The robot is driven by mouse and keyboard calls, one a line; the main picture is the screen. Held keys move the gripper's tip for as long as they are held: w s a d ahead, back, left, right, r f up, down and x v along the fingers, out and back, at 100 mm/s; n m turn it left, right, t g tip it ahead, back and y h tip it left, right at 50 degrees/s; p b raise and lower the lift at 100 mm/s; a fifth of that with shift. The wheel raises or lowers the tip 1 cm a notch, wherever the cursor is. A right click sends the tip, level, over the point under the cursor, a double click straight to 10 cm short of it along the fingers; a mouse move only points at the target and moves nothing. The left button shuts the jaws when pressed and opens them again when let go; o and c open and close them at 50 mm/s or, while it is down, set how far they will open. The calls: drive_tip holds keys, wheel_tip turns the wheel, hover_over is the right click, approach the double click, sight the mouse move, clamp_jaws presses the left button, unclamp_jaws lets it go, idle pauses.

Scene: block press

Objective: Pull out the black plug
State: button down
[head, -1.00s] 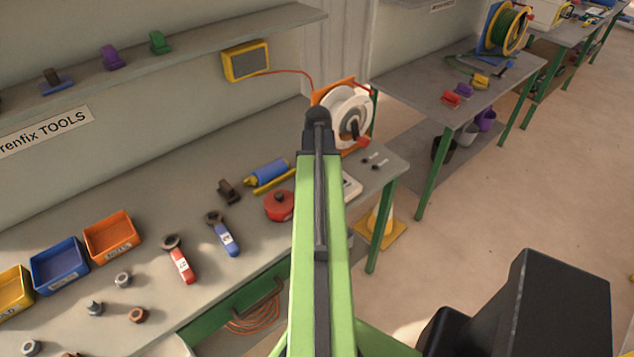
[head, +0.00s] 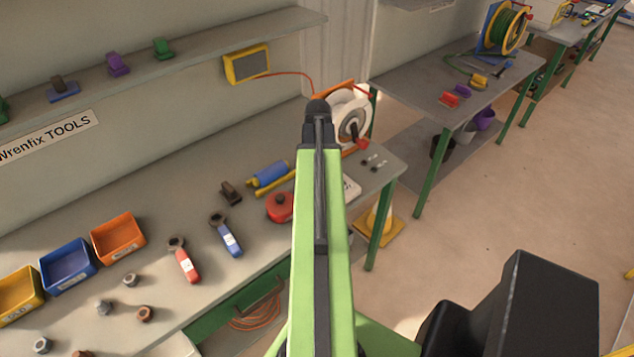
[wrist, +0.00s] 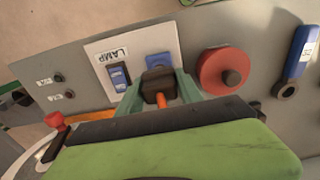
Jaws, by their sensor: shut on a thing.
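The black plug (wrist: 157,82) is between the jaws of my gripper (wrist: 158,90) in the wrist view, with a short orange cord end (wrist: 162,100) towards me. My gripper is shut on it. A blue socket (wrist: 157,60) on a white panel (wrist: 97,50) marked LAMP shows just beyond the plug. I cannot tell whether the plug is still seated in it or apart. In the head view my arm hides the plug and gripper; only part of the white panel (head: 351,187) shows.
A blue switch (wrist: 118,75) is left of the socket, and a round red thing (wrist: 222,72) is close on the right. A white cable reel (head: 352,115) stands behind on the bench (head: 225,285). Wrenches, nuts and bins lie to the left.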

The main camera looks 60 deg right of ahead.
drive_tip(key=shift+r+p, duration=0.85)
drive_tip(key=shift+r, duration=0.2)
